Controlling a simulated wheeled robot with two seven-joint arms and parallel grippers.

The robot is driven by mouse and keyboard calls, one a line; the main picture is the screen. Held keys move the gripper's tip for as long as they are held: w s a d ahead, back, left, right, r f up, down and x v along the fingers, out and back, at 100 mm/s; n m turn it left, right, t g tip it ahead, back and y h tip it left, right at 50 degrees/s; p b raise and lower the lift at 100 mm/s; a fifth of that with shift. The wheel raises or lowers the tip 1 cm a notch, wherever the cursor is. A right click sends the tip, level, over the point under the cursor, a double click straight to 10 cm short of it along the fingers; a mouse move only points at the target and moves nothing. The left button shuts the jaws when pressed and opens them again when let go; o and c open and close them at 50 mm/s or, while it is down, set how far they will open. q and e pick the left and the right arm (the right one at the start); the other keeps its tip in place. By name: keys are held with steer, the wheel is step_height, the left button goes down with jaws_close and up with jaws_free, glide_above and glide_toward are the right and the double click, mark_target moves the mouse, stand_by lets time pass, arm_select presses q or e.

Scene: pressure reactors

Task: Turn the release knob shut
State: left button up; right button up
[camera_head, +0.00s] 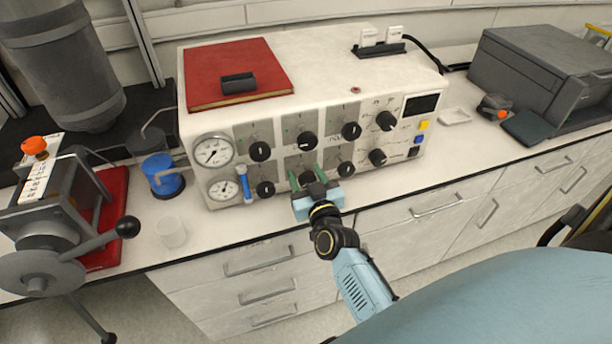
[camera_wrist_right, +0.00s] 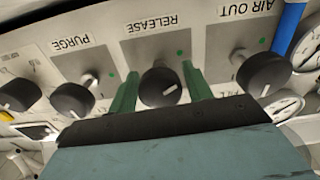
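The release knob (camera_wrist_right: 160,87) is a round black knob with a white pointer mark, under the upside-down RELEASE label (camera_wrist_right: 153,25) in the right wrist view. The mark slants across the knob's right side, and a green dot is above right of it. My right gripper (camera_wrist_right: 160,75) has its two green fingers on either side of the knob, with narrow gaps visible, so it looks open around it. In the head view my right gripper (camera_head: 306,178) is at the lower middle of the white control panel (camera_head: 220,125), partly covering the knob (camera_head: 307,178). My left gripper is not in view.
The purge knob (camera_wrist_right: 72,99) and air out knob (camera_wrist_right: 264,73) flank the release knob closely. Two gauges (camera_head: 212,150) and a blue tube (camera_head: 244,184) are at the panel's left. A reactor with a lever (camera_head: 128,227) and a clear beaker (camera_head: 171,232) stand further left.

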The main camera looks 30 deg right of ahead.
steer(key=c, duration=0.7)
steer(key=shift+o, duration=0.2)
